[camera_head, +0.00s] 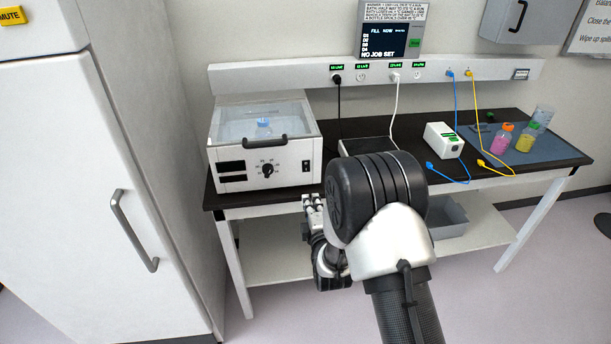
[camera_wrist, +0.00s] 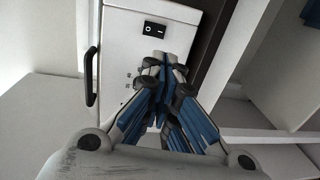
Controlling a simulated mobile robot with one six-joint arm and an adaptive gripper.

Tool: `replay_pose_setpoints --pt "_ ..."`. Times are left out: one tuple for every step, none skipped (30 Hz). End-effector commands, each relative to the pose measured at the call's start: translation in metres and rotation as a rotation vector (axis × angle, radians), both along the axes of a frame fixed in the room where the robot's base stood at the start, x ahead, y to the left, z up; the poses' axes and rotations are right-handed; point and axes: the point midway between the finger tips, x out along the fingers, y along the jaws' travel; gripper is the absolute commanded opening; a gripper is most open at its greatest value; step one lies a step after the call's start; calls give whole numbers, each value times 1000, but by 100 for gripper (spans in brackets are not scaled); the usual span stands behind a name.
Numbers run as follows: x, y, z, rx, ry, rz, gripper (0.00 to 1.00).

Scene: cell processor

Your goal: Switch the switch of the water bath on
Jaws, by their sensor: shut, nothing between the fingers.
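The water bath (camera_head: 230,170) is a white box with a clear lid at the left end of the black table. My gripper (camera_head: 312,203) is shut and empty, in front of the bath and lower in the picture than the switch. In the wrist view my gripper (camera_wrist: 165,64) appears apart from the switch.
The lid handle (camera_head: 264,141) projects at the bath's front. A white cabinet (camera_head: 80,190) stands close on the left. A white box (camera_head: 443,140), cables and bottles (camera_head: 502,138) occupy the table's right side. My arm hides part of the table's front edge.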

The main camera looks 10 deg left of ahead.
Motion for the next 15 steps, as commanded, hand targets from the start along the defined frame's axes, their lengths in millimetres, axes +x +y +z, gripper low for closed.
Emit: replay_pose_setpoints --pt "0 0 0 1 0 0 0" --pt "0 0 0 1 1 0 0" --pt "0 0 0 1 1 0 0" --pt "0 0 0 1 1 0 0" --pt "1 0 0 1 1 0 0" --pt "2 0 0 2 2 0 0" --pt "4 1 -1 2 2 0 0" --pt "6 2 -1 2 2 0 0" --pt "10 3 -2 2 2 0 0" --pt "14 4 -2 2 0 0 0" --pt "18 5 -3 2 1 0 0" --pt "25 7 -4 2 0 0 0" --pt "31 9 -5 3 0 0 0" --pt "37 10 -6 3 -1 0 0" --pt "45 13 -7 3 0 -1 0"
